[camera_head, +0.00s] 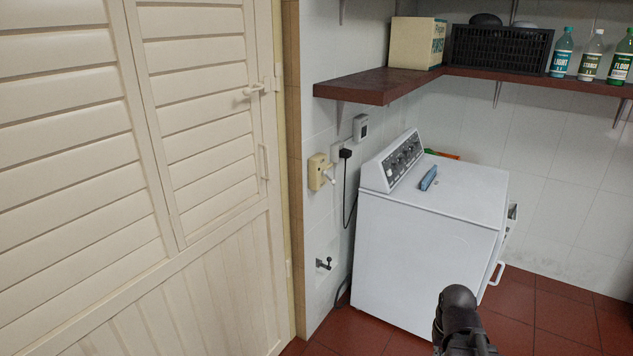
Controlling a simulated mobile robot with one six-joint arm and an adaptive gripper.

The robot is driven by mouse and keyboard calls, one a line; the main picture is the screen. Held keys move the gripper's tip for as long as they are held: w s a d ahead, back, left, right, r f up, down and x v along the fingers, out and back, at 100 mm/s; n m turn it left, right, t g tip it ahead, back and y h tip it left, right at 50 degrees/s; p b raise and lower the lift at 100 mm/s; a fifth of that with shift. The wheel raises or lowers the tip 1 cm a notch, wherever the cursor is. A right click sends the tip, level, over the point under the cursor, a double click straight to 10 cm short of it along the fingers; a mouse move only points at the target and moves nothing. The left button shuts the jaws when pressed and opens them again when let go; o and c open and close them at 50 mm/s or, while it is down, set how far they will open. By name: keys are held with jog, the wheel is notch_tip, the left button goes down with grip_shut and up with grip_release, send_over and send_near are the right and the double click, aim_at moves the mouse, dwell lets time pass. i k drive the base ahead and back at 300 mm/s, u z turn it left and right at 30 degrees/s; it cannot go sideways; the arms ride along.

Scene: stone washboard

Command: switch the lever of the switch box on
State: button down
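A cream-yellow switch box (317,172) is fixed to the white tiled wall, just right of the door frame and left of the washing machine. A pale lever (329,174) sticks out from its right side. The lever's exact position is too small to tell. A dark, rounded part of my arm shows at the bottom, right of centre, well below and to the right of the box. My gripper's fingers are not in view.
A white washing machine (425,260) stands right of the box, with a blue object (428,178) on top. A black plug (345,154) with a hanging cord and a small grey wall box (360,127) are close by. A brown shelf (375,86) juts out above. A louvred door (90,150) fills the left.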

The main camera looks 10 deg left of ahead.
aim_at(323, 172)
jog(key=u, duration=0.4)
jog(key=i, duration=0.55)
jog(key=u, duration=0.85)
jog(key=i, duration=0.55)
jog(key=u, duration=0.3)
